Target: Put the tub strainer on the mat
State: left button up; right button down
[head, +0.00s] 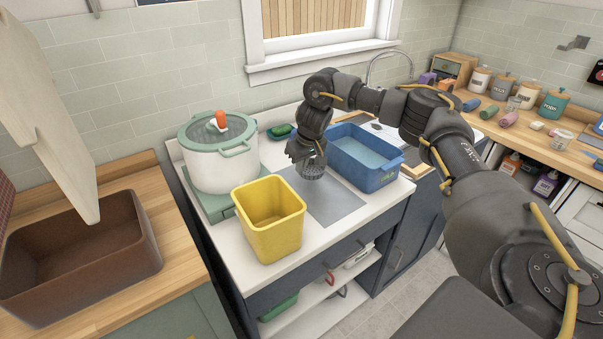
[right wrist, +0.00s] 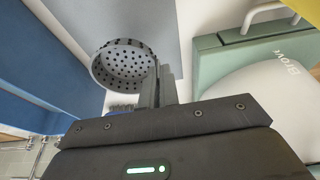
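The tub strainer (head: 313,172) is a small round grey cup with a perforated bottom. In the right wrist view the strainer (right wrist: 124,66) hangs at the fingertips, its rim against the fingers. My right gripper (head: 308,158) is shut on that rim; in the right wrist view the gripper (right wrist: 158,82) shows its fingers close together. The mat (head: 338,204) is a flat grey rectangle on the white counter. The strainer is over or near the mat's back left part; its height above it is hard to tell. The mat (right wrist: 150,18) also shows beyond the strainer in the right wrist view. My left gripper is out of view.
A blue basin (head: 366,169) stands right of the mat. A yellow bin (head: 269,235) stands at its front left. A white pot (head: 212,165) on a green base (head: 213,200) is farther left. A brown tub (head: 90,270) sits on the left wooden counter. The mat's front part is clear.

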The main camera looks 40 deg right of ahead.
aim_at(301, 174)
jog(key=shift+w+d+f, duration=0.15)
jog(key=shift+w+f, duration=0.15)
jog(key=shift+f, duration=0.1)
jog(key=p+x, duration=0.1)
jog(key=x, duration=0.1)
jog(key=shift+s+f+p, duration=0.2)
jog(key=shift+f+p, duration=0.15)
jog(key=shift+f, duration=0.3)
jog(key=shift+f, duration=0.15)
jog(key=c, duration=1.6)
grip_release()
jog(key=shift+c, duration=0.2)
jog(key=v, duration=1.2)
jog(key=shift+b, duration=0.45)
